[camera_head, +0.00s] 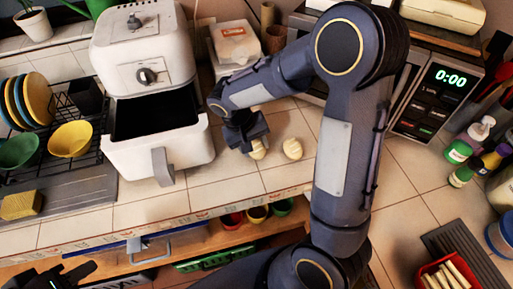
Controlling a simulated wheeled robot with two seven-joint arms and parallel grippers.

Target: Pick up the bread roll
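My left gripper (62,277) is low at the bottom left corner, away from the rolls, partly cut off and dark.
A white air fryer (142,35) with its drawer (180,150) pulled out stands left of the rolls. A white box (236,43) is behind them. A microwave (430,95) is at the right. A dish rack (100,140) with bowls is at the left. Bare counter (225,190) lies in front.

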